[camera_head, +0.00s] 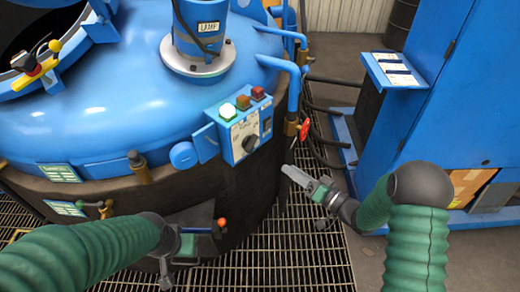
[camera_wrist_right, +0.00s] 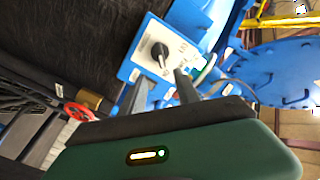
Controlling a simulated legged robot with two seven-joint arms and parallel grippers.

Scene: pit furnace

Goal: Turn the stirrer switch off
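The stirrer switch appears to be the black rotary knob (camera_head: 250,143) on the front of a blue control box (camera_head: 226,146) fixed to the furnace's side. The knob also shows in the right wrist view (camera_wrist_right: 160,54), on a pale panel. My right gripper (camera_head: 287,171) is right of and below the box, apart from the knob. In the right wrist view its two fingers (camera_wrist_right: 162,80) are spread with nothing between them, and the knob shows beyond the gap. My left gripper (camera_head: 188,240) is low, in front of the furnace; its fingers are not clear.
A blue cabinet (camera_head: 440,100) stands at right. Floor grating (camera_head: 305,255) lies below.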

